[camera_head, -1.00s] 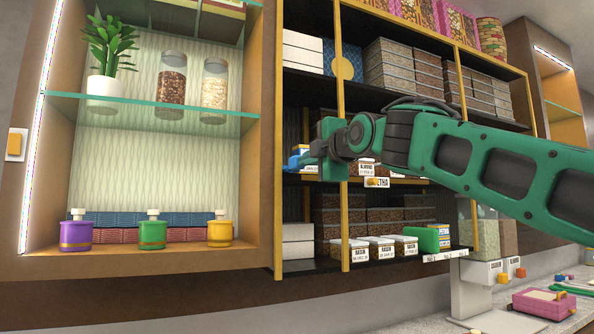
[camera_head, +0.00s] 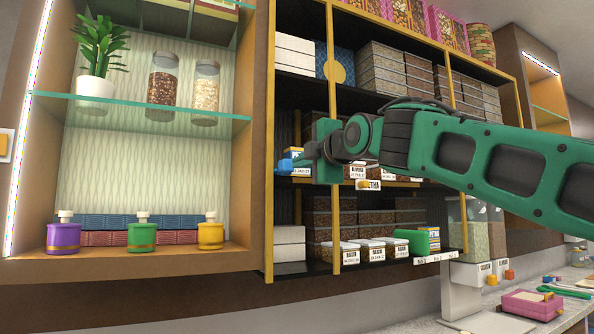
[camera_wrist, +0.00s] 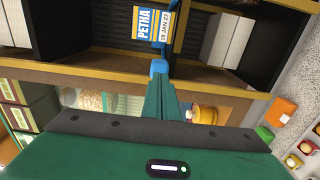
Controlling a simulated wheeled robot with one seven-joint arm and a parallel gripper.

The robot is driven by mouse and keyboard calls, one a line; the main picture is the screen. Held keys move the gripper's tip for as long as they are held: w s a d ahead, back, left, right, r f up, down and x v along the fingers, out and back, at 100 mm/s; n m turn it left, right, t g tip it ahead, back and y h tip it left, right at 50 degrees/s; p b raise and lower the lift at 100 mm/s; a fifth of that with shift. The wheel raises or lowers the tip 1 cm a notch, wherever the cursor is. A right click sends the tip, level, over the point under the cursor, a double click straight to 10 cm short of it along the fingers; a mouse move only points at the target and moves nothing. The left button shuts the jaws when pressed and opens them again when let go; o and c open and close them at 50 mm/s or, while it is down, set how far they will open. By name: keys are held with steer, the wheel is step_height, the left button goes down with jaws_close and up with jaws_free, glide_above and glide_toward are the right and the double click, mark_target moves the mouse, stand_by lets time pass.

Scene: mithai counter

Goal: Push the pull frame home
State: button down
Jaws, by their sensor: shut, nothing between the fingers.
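I take the pull frame to be the tall yellow upright with a round disc (camera_head: 335,72) on the dark shelf unit in the head view. Whether it stands proud of the unit I cannot tell. My gripper (camera_head: 286,165) is shut and empty at middle-shelf height, left of that upright, and my green hand covers part of the upright. In the wrist view the blue tip of my gripper (camera_wrist: 158,67) is in front of a brown shelf edge (camera_wrist: 105,70), just below a PETHA label (camera_wrist: 155,22). I cannot tell whether it touches anything.
A left cabinet with a glass shelf (camera_head: 140,108) holds jars, a plant and small pots. Labelled boxes (camera_head: 372,250) sit on the lower dark shelf.

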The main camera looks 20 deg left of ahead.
steer(key=v, duration=0.5)
steer(key=shift+s+d, duration=0.15)
stand_by(0.4)
